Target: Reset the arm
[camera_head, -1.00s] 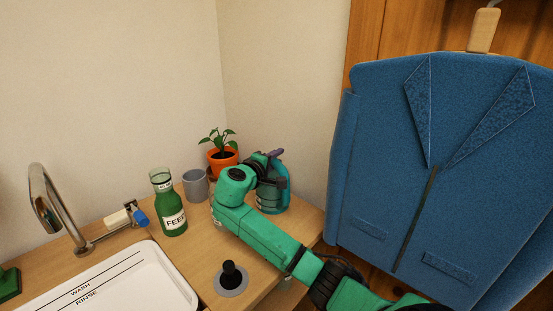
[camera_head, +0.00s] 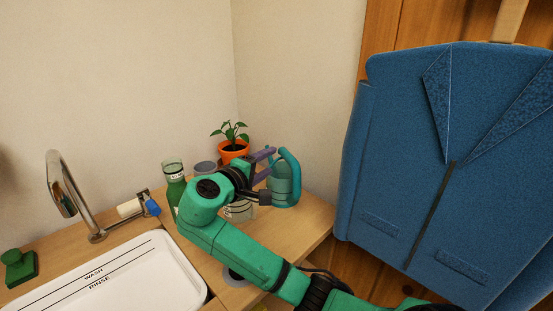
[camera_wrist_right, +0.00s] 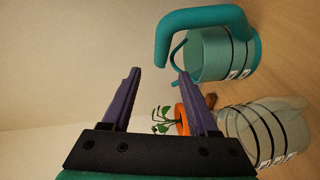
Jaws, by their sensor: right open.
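My right arm comes in from the bottom right in the head view and reaches over the counter. Its right gripper (camera_head: 268,163) has purple fingers spread apart, with nothing between them. The fingers point towards the teal handled jug (camera_head: 284,186), close to its upper left side in the picture; I cannot tell whether they touch. In the right wrist view the open gripper (camera_wrist_right: 159,75) is empty, and the teal jug (camera_wrist_right: 218,55) lies off to the right of the fingers. My left gripper is not in view.
A clear jug (camera_wrist_right: 262,135) with dark bands stands close to the gripper. A potted plant (camera_head: 233,148), a green bottle (camera_head: 174,184) and a grey cup (camera_head: 205,168) stand behind my arm. A sink (camera_head: 120,280) and tap (camera_head: 62,185) are left; a blue jacket (camera_head: 430,180) hangs right.

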